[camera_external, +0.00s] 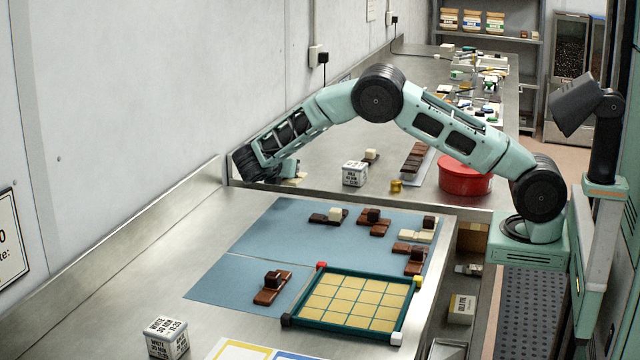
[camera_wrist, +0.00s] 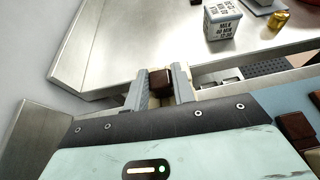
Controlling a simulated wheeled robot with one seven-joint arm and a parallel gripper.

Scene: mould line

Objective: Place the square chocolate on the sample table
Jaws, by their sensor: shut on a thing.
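My gripper (camera_wrist: 163,84) is shut on a dark brown square chocolate (camera_wrist: 161,80), with something pale just below it in the wrist view. In the external view the arm reaches left and down to the near edge of the far steel table (camera_external: 322,160), and the gripper and the held piece are mostly hidden behind its wrist. No label shows which surface is the sample table. Other square chocolates sit on bars on the blue mat (camera_external: 240,273) of the near table, one of them a dark piece (camera_external: 273,279) on a brown bar.
A printed box (camera_external: 354,174), a gold piece (camera_external: 396,186), a red tub (camera_external: 465,178) and a chocolate tray (camera_external: 413,163) stand on the far table. A green-framed yellow grid (camera_external: 345,331) lies on the near table. The wall is close on the left. A gap separates the tables.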

